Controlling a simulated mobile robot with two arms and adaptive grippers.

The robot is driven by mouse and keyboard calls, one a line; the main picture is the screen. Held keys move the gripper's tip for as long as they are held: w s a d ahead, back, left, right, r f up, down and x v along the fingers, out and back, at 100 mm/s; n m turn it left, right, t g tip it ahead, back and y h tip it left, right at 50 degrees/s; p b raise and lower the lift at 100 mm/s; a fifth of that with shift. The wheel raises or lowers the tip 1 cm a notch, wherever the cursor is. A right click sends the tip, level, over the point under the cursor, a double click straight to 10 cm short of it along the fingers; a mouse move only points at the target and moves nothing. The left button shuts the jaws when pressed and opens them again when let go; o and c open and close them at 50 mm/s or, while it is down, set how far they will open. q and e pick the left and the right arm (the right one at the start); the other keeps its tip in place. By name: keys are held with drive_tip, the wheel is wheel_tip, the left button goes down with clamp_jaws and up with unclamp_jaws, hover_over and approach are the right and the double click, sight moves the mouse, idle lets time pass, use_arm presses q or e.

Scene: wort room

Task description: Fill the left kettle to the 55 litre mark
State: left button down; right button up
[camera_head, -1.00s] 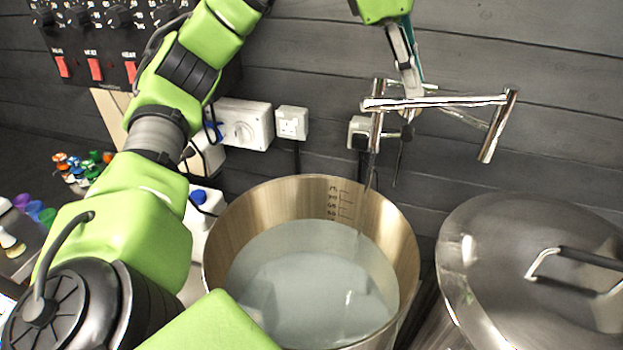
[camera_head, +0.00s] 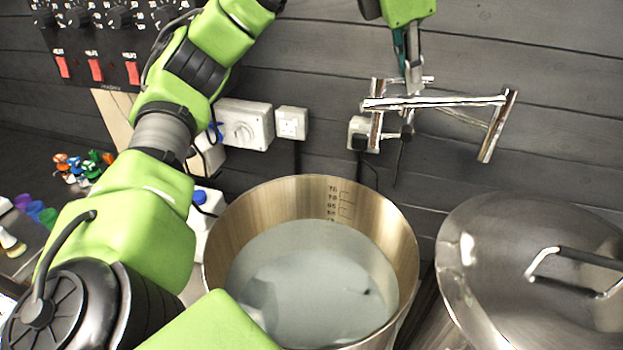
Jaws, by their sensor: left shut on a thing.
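The left kettle (camera_head: 235,213) is an open steel pot in the middle, holding pale, cloudy water (camera_head: 300,275). Inside its far wall is a dark scale (camera_head: 335,203); the marks above the water read about 75 down to 60, and the lowest one, at the waterline, is too small to read. A chrome tap (camera_head: 440,102) with a crossbar and downward ends is on the wall above. My left gripper (camera_head: 410,62) is shut on its upright chrome lever (camera_head: 414,72). No stream shows under the tap's left end. My right gripper is not in view.
Sockets (camera_head: 292,123) and a switch box (camera_head: 245,125) are on the dark plank wall. A control panel (camera_head: 100,45) with red switches is upper left. Bottles with coloured caps (camera_head: 75,165) stand at left.

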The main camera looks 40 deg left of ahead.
use_arm(q)
drive_tip(key=c, duration=2)
unclamp_jaws()
drive_tip(key=shift+a+r, duration=0.1)
drive_tip(key=shift+w, duration=0.1)
drive_tip(key=v, duration=1.2)
